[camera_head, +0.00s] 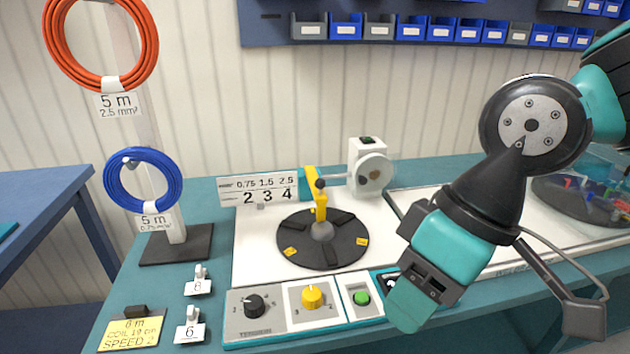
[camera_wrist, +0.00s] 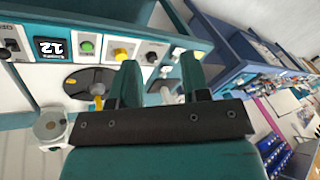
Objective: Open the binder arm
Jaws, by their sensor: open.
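A yellow arm (camera_head: 320,200) with a black ball knob at its top stands over a round black turntable (camera_head: 290,245); it looks like the binder arm. It reaches from the turntable's middle to its back edge. In the wrist view, the yellow arm (camera_wrist: 98,103) and the turntable (camera_wrist: 78,84) show left of my fingers. My gripper (camera_head: 408,305) hangs to the right of the turntable, in front of the right part of the panel, apart from the yellow arm. In the wrist view, my gripper (camera_wrist: 159,75) has its two teal fingers spread with nothing held.
A control panel (camera_head: 270,326) with a black knob, a yellow knob and a green button lies along the front. A white machine (camera_head: 368,168) stands behind the turntable. Red (camera_head: 147,40) and blue (camera_head: 112,180) cable coils hang at left. A numbered plate (camera_head: 258,188) stands behind.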

